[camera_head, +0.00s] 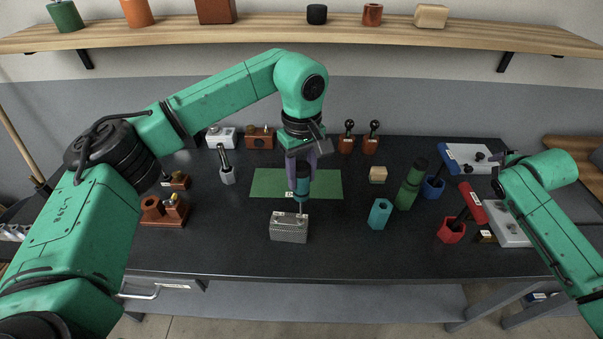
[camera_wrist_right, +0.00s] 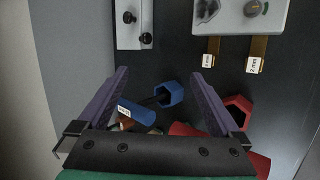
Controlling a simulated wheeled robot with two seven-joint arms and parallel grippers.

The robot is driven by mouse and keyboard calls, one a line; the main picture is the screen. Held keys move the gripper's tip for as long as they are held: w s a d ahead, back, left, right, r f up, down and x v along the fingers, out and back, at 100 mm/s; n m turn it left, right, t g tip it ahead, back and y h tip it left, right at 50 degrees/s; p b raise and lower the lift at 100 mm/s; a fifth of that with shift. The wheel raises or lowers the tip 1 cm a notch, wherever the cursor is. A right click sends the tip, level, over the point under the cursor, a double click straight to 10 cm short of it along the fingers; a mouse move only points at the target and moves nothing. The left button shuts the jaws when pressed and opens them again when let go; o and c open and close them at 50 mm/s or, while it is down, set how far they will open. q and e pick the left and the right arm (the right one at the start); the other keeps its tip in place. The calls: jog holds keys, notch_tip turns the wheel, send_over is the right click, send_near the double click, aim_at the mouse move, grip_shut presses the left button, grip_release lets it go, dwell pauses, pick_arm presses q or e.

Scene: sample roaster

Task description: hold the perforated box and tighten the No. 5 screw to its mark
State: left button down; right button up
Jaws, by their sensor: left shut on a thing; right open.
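The perforated box (camera_head: 289,231) is a grey metal block with a pale label on top, standing on the dark bench in front of the green mat. My left gripper (camera_head: 302,170) is shut on a dark and teal driver (camera_head: 303,187), held upright above the box's rear right part. Whether the driver's tip touches a screw, and the screw's mark, are too small to tell. My right gripper (camera_wrist_right: 160,75) is open and empty in the right wrist view, above the right side of the bench. No gripper holds the box.
The green mat (camera_head: 262,184) lies behind the box. A brown wooden stand (camera_head: 165,214) is at left. The bench around the box's front is clear.

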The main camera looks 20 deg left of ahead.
jog(key=w+a+r+n+t+y, duration=0.35)
jog(key=a+r+y, duration=0.25)
jog(key=a+r, duration=0.9)
jog(key=m+g+y, duration=0.5)
jog(key=g+y, duration=0.3)
jog(key=g, duration=0.4)
send_near(293, 227)
jog(key=shift+w+a+f+n, duration=0.15)
jog(key=shift+w+f, duration=0.2)
jog(key=shift+f, duration=0.2)
jog(key=shift+w+a+f+n, duration=0.1)
jog(key=shift+w+a+f, duration=0.05)
jog(key=shift+w+f, duration=0.3)
jog(key=shift+s+a+f, duration=0.15)
jog(key=shift+s+a, duration=0.1)
jog(key=shift+s, duration=0.05)
jog(key=x, duration=0.9)
jog(key=shift+w+a+f, duration=0.15)
jog(key=shift+f, duration=0.2)
